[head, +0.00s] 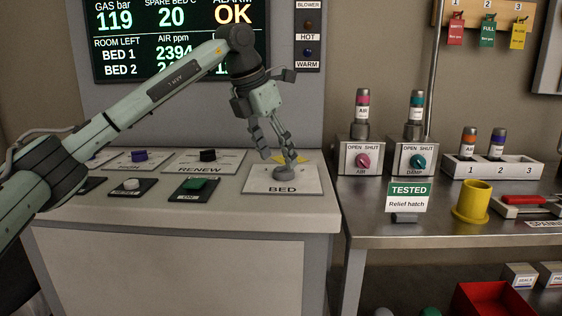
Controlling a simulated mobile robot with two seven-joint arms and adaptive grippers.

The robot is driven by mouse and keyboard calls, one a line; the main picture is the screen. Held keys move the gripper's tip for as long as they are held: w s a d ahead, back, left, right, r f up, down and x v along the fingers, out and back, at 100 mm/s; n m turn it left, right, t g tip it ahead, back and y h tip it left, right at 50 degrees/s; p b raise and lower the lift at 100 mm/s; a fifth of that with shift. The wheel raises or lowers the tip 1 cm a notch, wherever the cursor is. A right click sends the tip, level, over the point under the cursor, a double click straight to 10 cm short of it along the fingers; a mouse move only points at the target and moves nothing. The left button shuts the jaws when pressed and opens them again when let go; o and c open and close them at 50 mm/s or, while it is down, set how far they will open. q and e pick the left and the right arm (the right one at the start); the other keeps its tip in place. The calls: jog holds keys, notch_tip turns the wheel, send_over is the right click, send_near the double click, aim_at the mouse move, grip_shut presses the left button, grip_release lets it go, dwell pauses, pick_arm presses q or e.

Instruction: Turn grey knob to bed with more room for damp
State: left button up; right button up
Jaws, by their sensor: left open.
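The grey knob (286,173) sits on a white plate labelled BED (254,184), at the right end of the console top. A yellow mark shows on the plate behind it. My left gripper (278,156) points down just above the knob, its fingers apart. One finger overlaps the knob in the picture; I cannot tell if they touch. The screen (130,60) lists room left for BED 1 and BED 2. The AIR ppm value for BED 1 reads 2394. My left arm hides the BED 2 values and most of the column to the right. My right gripper is out of view.
Other controls stand left on the console: a purple knob (139,156), a black RENEW knob (208,155) and a green switch (195,184). On the steel bench are AIR (361,160) and DAMP (417,161) valves, a yellow cup (472,202) and a Relief hatch sign (407,197).

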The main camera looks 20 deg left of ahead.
aim_at(281, 167)
pick_arm(q)
jog(key=x, duration=0.2)
jog(key=shift+w+d+f, duration=0.1)
jog(key=shift+w+f, duration=0.1)
jog(key=shift+f, duration=0.15)
jog(key=shift+w+f, duration=0.1)
jog(key=c, duration=1.2)
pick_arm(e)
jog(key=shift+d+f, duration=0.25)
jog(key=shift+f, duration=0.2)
